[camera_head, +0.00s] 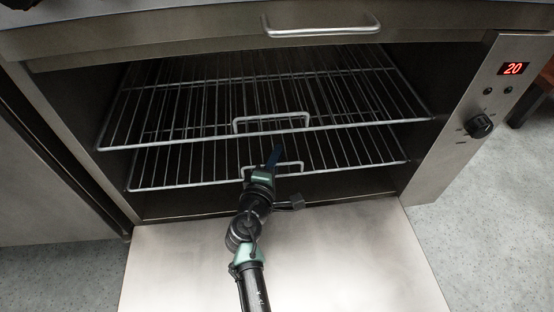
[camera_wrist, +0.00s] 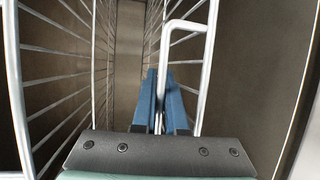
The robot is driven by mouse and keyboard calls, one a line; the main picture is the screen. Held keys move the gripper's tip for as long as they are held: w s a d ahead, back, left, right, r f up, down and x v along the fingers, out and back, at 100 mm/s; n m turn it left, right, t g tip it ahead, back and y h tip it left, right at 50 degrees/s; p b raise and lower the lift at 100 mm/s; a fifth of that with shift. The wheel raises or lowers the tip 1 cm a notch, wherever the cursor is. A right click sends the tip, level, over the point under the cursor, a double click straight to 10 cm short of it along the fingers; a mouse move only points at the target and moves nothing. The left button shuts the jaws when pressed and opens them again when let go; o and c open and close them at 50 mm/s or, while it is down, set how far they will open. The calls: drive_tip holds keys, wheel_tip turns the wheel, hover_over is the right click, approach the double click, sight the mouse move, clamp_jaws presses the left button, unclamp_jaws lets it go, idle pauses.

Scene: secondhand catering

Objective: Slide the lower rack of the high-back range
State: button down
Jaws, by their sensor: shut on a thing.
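The high-back range (camera_head: 430,140) stands open in front of me, with two wire racks inside. The lower rack (camera_head: 350,166) lies below the upper rack, and a wire handle (camera_head: 294,164) stands at the middle of its front. My gripper (camera_head: 275,156) reaches in over the lowered door, its blue fingers at this handle. In the wrist view, the fingers (camera_wrist: 162,78) are shut on one side of the bent handle bar (camera_wrist: 187,24). The lower rack's front bar (camera_wrist: 209,65) runs beside it. My wrist hides part of the handle in the head view.
The upper rack (camera_head: 385,122) with its own handle (camera_head: 270,121) sits close above my gripper. The oven door (camera_head: 360,255) is folded down flat below. A digital display (camera_head: 514,69) reads 20 above a dark knob (camera_head: 480,126) on the right panel.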

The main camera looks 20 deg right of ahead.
drive_tip(key=shift+w+r, duration=0.1)
drive_tip(key=shift+w, duration=0.15)
drive_tip(key=c, duration=1.2)
unclamp_jaws()
drive_tip(key=shift+c, duration=0.2)
drive_tip(key=shift+s, duration=0.1)
drive_tip(key=p+v, duration=0.5)
drive_tip(key=v, duration=0.8)
drive_tip(key=shift+p, duration=0.35)
